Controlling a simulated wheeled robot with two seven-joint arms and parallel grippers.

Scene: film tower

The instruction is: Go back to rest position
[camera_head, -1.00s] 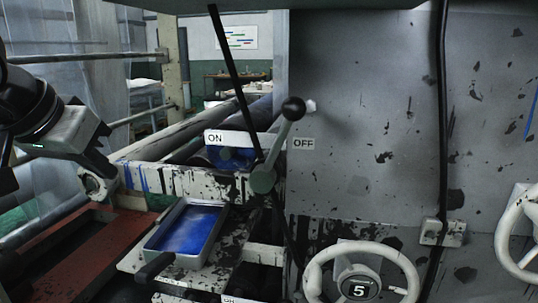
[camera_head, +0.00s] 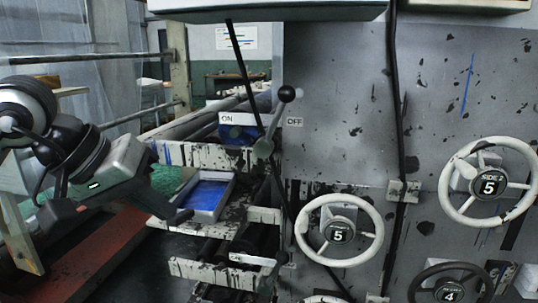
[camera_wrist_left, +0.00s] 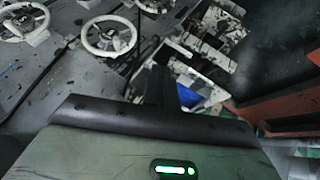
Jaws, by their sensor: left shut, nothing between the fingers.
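My left gripper (camera_head: 182,214) comes in from the left in the head view. Its fingers are shut and empty, and they overlap the near edge of the blue tray (camera_head: 208,194) in the picture; I cannot tell whether they touch. In the left wrist view the dark gripper fingers (camera_wrist_left: 160,88) point toward the machine, with the blue tray (camera_wrist_left: 190,96) partly hidden behind them. A lever with a black knob (camera_head: 286,94) stands up between the ON and OFF labels, leaning toward OFF. My right gripper is not in view.
White handwheels marked 5 (camera_head: 340,262) and SIDE 2 5 (camera_head: 528,207) stick out of the grey machine panel (camera_head: 345,110) at right. A second lever (camera_head: 281,259) is below. A reddish beam (camera_head: 100,262) runs along the lower left.

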